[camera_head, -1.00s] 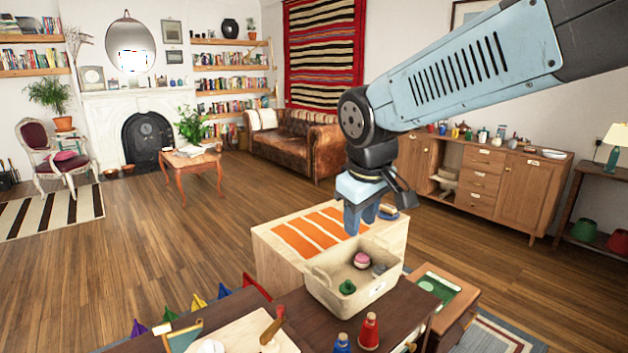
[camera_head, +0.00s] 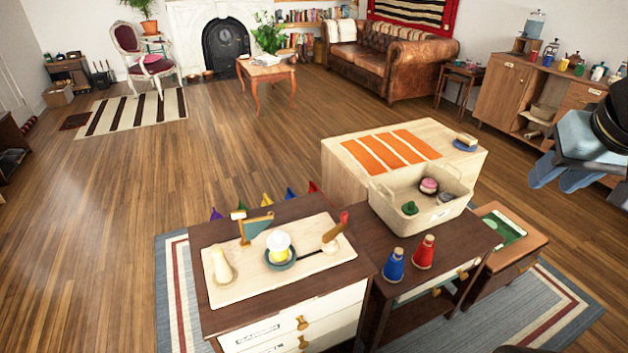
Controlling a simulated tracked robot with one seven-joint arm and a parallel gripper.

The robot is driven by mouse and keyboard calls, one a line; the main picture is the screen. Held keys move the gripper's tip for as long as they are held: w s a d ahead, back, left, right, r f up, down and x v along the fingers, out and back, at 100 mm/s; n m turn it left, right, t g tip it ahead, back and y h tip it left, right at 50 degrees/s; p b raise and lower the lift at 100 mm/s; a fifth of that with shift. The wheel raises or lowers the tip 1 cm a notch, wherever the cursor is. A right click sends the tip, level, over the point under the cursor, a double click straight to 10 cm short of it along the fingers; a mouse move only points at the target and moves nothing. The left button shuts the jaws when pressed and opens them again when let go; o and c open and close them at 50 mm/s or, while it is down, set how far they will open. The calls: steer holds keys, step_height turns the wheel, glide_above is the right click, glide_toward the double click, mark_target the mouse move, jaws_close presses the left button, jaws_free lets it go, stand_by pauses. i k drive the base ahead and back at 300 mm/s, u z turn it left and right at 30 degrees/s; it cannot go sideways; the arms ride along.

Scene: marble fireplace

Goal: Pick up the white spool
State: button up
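The white spool (camera_head: 221,268) is a cream-white cone standing upright at the left end of a pale wooden board (camera_head: 235,290), on top of the dark cabinet at the front. My gripper (camera_head: 572,180) is at the far right of the view, raised in the air and far from the spool. Its light blue fingers look apart, with nothing seen between them; the right side is cut off by the picture edge.
A yellow-and-white object (camera_head: 279,245) sits on a blue dish right of the spool. A wooden-handled tool (camera_head: 336,230) lies farther right. Colored pennants (camera_head: 266,199) line the cabinet's back edge.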

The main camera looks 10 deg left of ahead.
mark_target(279, 242)
steer(key=u, duration=1.6)
steer(key=k, duration=1.05)
steer(key=z, duration=0.9)
steer(key=i, duration=1.45)
steer(key=z, duration=0.05)
